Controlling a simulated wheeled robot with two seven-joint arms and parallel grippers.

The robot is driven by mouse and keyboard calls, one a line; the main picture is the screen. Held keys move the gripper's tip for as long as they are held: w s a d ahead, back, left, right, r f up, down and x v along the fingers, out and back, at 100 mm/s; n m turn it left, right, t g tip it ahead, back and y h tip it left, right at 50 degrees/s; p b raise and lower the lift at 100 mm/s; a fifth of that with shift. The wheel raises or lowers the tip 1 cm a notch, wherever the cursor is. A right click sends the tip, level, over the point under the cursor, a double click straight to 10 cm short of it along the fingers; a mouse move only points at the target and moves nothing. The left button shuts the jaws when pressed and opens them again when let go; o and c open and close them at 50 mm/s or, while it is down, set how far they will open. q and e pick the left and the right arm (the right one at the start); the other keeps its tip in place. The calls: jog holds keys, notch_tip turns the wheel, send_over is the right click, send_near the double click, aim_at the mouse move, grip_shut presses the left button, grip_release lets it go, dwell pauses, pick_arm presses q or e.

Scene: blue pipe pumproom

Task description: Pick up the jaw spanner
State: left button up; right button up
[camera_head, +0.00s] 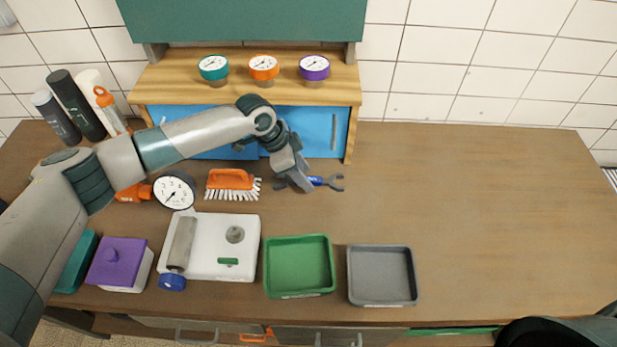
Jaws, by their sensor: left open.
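The jaw spanner (326,182) lies on the wooden bench in front of the blue cabinet. It has a blue handle and a grey open jaw at its right end. My left gripper (294,184) is open at the spanner's left end, and its fingers hide that end. I cannot tell whether the fingers touch the spanner. My right gripper is not in view.
An orange brush (231,181) and a round gauge (174,191) lie left of my gripper. A white board (212,262), a green tray (299,265) and a grey tray (381,275) stand nearer the front. The bench's right half is clear.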

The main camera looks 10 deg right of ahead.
pick_arm(q)
jog(key=shift+d+f, duration=0.1)
jog(key=shift+f, duration=0.2)
jog(key=shift+c, duration=0.7)
grip_shut()
jog(key=shift+r, duration=0.1)
